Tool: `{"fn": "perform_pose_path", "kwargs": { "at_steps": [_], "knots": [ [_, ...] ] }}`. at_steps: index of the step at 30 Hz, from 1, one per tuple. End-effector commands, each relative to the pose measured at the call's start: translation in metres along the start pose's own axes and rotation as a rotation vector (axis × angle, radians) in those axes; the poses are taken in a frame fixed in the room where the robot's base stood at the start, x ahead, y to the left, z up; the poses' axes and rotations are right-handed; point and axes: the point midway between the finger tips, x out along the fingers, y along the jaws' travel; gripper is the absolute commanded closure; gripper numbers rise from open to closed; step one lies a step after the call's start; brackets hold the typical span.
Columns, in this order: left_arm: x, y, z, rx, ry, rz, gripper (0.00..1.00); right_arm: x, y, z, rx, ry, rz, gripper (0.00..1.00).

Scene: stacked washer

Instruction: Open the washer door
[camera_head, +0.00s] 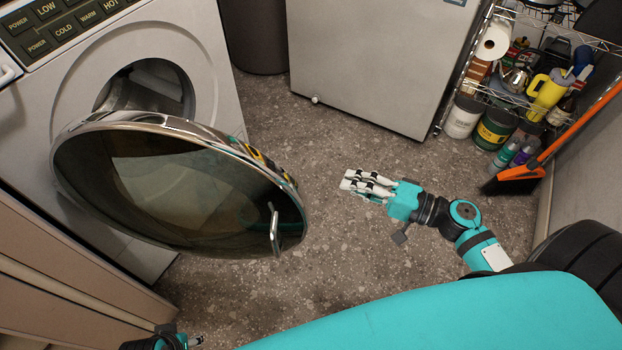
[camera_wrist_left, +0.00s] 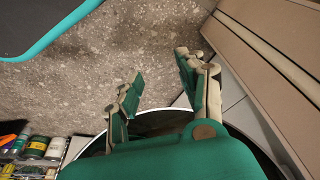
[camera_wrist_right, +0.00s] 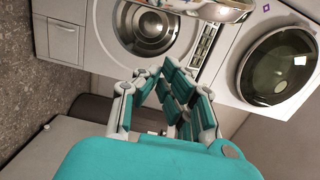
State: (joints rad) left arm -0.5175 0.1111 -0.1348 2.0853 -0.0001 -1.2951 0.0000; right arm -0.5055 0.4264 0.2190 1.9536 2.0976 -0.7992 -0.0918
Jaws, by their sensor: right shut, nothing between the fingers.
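The washer (camera_head: 215,80) stands at the left in the head view, its round drum opening (camera_head: 155,85) partly uncovered. The washer door (camera_head: 180,190), dark glass in a chrome rim, is swung wide open toward me. Its handle (camera_head: 274,230) is on the near right side. My right gripper (camera_head: 347,184) is shut and empty, to the right of the door and apart from it. In the right wrist view the drum opening (camera_wrist_right: 147,28) faces its fingers (camera_wrist_right: 160,80). My left gripper shows open in the left wrist view (camera_wrist_left: 155,85), with the door rim (camera_wrist_left: 165,112) behind it.
A second round door (camera_wrist_right: 280,65) is shut in the right wrist view. A white cabinet (camera_head: 375,60) stands at the back. A wire shelf with cans (camera_head: 495,128) and an orange broom (camera_head: 530,170) are at the right. The speckled floor (camera_head: 330,250) between is clear.

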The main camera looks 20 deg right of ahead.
Motion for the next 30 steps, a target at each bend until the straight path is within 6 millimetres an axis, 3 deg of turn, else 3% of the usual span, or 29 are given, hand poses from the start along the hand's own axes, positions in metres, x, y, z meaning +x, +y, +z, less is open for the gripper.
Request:
{"fn": "perform_pose_path", "kwargs": {
  "at_steps": [5,10,19,30],
  "knots": [
    [-0.001,0.0,0.0,0.0,0.002,0.0,0.6,0.012,-0.005,-0.002,0.009,0.003,-0.015,1.0],
    [0.004,0.001,0.002,0.001,0.004,0.001,0.6,0.044,-0.006,-0.002,0.006,0.001,-0.016,1.0],
    [0.031,0.002,0.012,0.007,-0.017,0.004,0.6,0.1,-0.007,-0.003,0.007,0.003,-0.014,1.0],
    [0.046,0.004,0.019,0.007,-0.027,0.006,0.6,0.087,-0.005,0.034,0.009,0.004,-0.012,1.0]
  ]
}}
